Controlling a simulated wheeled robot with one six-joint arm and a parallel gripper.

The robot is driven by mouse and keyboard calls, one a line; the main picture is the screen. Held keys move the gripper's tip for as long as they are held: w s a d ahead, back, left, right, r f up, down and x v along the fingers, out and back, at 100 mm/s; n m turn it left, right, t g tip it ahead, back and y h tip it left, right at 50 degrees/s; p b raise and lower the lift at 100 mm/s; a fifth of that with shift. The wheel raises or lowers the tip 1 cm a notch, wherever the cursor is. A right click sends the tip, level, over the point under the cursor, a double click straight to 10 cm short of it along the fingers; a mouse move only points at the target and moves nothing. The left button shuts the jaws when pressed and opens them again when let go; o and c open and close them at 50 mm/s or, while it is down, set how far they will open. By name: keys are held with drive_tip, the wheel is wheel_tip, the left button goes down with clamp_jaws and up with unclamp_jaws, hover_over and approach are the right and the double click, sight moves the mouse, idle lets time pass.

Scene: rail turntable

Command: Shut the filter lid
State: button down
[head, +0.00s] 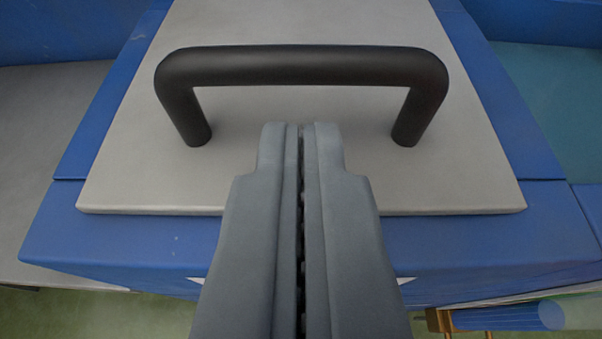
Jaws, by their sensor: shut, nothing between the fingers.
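A flat grey lid (300,180) lies on top of a blue housing (480,235), its near edge over the blue top. A black bar handle (300,66) stands on the lid on two posts. My gripper (301,128) is shut and empty. Its fingertips appear in front of the handle, between the two posts and below the bar in the picture. I cannot tell whether they touch the lid. The lid's far end is out of view, and my fingers hide part of its near edge.
A grey surface (50,150) lies left of the blue housing. A teal surface (560,100) lies to the right, with blue walls behind. Green floor (70,315) shows at the bottom left. Brass-coloured parts (460,325) show at the lower right.

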drive_tip(key=shift+s+f, duration=0.15)
drive_tip(key=shift+f, duration=0.8)
drive_tip(key=v, duration=1.7)
drive_tip(key=shift+s, duration=0.25)
drive_tip(key=shift+r, duration=0.15)
